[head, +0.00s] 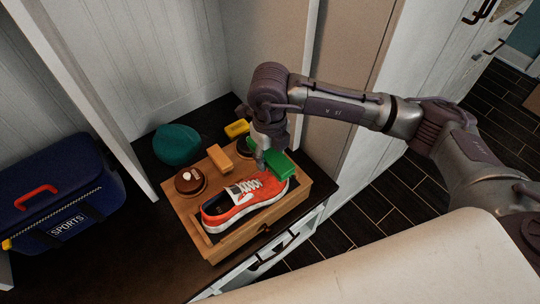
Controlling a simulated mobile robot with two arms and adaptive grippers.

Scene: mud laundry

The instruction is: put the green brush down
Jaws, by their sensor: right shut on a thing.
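The green brush (281,165) is at the back right of a wooden shoe-care box (174,213), by the toe of an orange shoe. My right gripper (263,158) reaches down from above and is shut on the green brush. The gripper hides part of the brush, and I cannot tell whether the brush touches the box or is held just above it. My left gripper is not in view.
The orange shoe (241,207) fills the box's front. A brown round item (190,181), an orange block (220,157) and a yellow item (237,128) are near its back. A teal hat (177,145) and a blue sports bag (55,190) are to the left.

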